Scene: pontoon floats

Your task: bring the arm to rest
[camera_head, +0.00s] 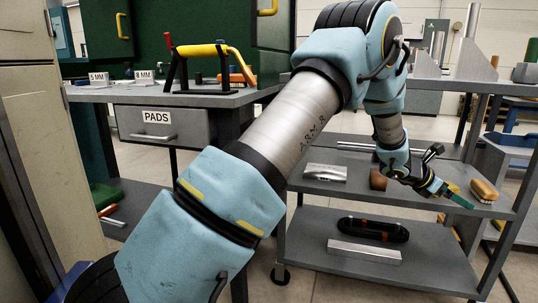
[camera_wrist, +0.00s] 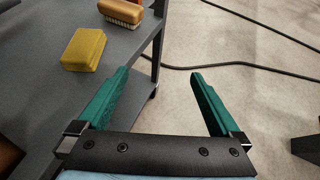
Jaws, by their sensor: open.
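My arm reaches from the lower left up and over to the shelf cart in the head view, bent down at its far end. My gripper (camera_head: 457,194) hangs near the right edge of the cart's middle shelf. In the wrist view my gripper (camera_wrist: 164,93) is open, its two green fingers wide apart with nothing between them. The left finger overlaps the shelf edge in the picture, and the right one shows against the floor.
A grey cart shelf (camera_wrist: 35,85) holds a yellow block (camera_wrist: 84,49) and a brush (camera_wrist: 121,12); the brush (camera_head: 484,190) also shows in the head view. A workbench with a PADS drawer (camera_head: 160,126) stands left. Dark cables (camera_wrist: 215,67) cross the open floor.

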